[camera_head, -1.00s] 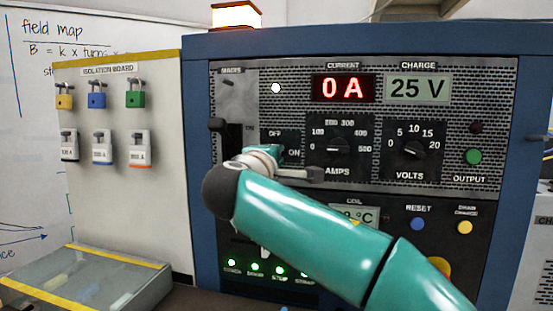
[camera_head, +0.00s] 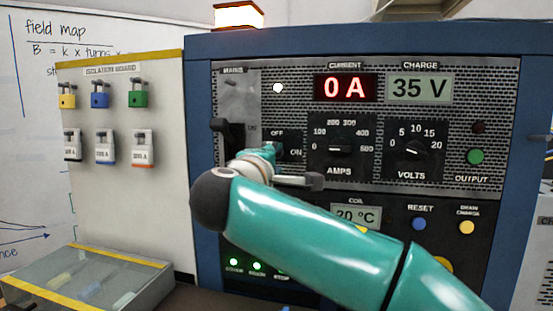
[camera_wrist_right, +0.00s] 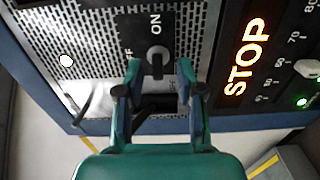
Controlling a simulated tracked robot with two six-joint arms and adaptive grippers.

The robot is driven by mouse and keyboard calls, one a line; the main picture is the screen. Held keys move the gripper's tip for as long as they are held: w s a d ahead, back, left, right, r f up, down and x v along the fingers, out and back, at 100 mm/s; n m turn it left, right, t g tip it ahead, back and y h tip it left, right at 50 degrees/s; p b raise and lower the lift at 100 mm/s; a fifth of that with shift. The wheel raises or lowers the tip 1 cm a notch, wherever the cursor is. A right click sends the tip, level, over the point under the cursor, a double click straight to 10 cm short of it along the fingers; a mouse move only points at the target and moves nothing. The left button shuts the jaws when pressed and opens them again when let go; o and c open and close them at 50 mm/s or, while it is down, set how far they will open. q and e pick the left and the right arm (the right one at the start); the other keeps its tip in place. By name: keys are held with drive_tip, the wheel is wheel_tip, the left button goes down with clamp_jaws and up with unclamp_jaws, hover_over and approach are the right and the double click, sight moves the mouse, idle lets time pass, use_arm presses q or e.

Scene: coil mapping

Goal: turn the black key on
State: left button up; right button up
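The black key (camera_wrist_right: 156,66) shows in the right wrist view, on a dark plate marked ON and OFF, with its rounded head below the ON label. My right gripper (camera_wrist_right: 159,72) has its two teal fingers apart, one on each side of the key, with a small gap visible on both sides. In the head view my right gripper (camera_head: 264,154) is at the OFF/ON plate (camera_head: 290,140), and my wrist and arm hide the key there. Whether the fingertips touch the panel cannot be told. My left gripper is not in view.
The blue power cabinet (camera_head: 360,42) has amps and volts (camera_head: 410,150) knobs right of the key. A black mains lever (camera_head: 218,126) stands close on its left. Padlocks hang on the isolation board (camera_head: 120,205). A clear-topped box (camera_head: 90,275) lies low at left.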

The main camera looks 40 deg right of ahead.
drive_tip(key=v, duration=0.8)
drive_tip(key=shift+s+a, duration=0.2)
drive_tip(key=shift+a, duration=0.2)
drive_tip(key=shift+f, duration=0.15)
